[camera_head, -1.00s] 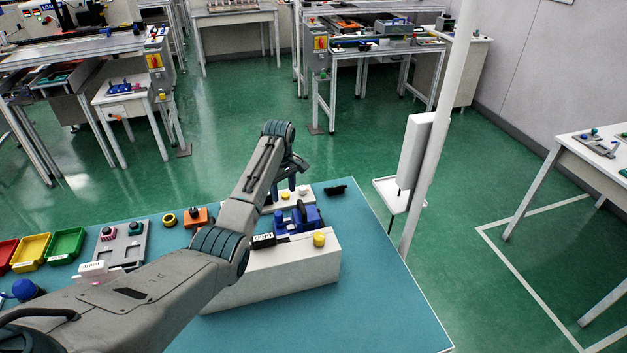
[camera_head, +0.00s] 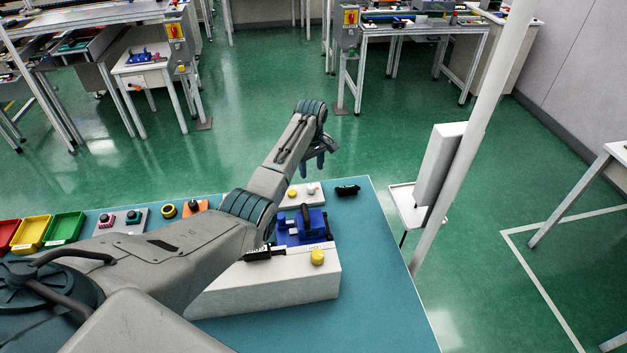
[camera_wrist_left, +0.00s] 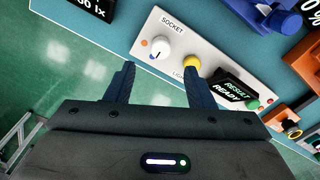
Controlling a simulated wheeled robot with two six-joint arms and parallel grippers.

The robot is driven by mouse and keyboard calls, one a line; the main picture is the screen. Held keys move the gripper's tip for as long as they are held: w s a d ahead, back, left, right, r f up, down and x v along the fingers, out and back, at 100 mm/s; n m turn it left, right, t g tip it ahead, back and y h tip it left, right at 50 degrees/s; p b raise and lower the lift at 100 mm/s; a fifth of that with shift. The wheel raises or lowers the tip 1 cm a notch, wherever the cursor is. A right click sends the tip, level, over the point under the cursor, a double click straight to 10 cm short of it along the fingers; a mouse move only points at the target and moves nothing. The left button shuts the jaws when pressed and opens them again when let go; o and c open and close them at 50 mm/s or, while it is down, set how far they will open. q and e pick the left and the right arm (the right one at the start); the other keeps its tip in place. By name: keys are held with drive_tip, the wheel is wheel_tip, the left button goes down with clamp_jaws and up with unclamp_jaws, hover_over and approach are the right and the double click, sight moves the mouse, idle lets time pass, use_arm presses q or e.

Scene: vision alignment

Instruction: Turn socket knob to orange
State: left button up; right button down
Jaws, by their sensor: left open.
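The white socket knob (camera_wrist_left: 161,47) stands on a pale panel beside the label SOCKET in the left wrist view. A small orange dot (camera_wrist_left: 144,42) is left of it, and a dark mark shows at the knob's lower-left edge. In the head view the knob (camera_head: 311,189) is small, on the panel (camera_head: 299,197) at the table's back. My left gripper (camera_head: 314,162) is open, its blue fingers pointing down near the panel's far side. In the wrist view its fingertips (camera_wrist_left: 160,68) are spread below the knob, apart from it. My right gripper is out of view.
A yellow knob (camera_wrist_left: 192,63) sits right beside the socket knob, with a black READY display (camera_wrist_left: 232,90) further right. A black object (camera_head: 347,190) lies right of the panel.

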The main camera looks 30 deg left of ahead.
sight(312, 186)
use_arm(q)
drive_tip(key=f, duration=0.4)
drive_tip(key=shift+s+a+f, duration=0.1)
drive_tip(key=shift+s+f, duration=0.1)
drive_tip(key=shift+f, duration=0.2)
drive_tip(key=f, duration=0.2)
drive_tip(key=shift+w+f, duration=0.25)
drive_tip(key=shift+f, duration=0.1)
drive_tip(key=shift+s+f, duration=0.1)
drive_tip(key=shift+c, duration=0.9)
drive_tip(key=c, duration=0.8)
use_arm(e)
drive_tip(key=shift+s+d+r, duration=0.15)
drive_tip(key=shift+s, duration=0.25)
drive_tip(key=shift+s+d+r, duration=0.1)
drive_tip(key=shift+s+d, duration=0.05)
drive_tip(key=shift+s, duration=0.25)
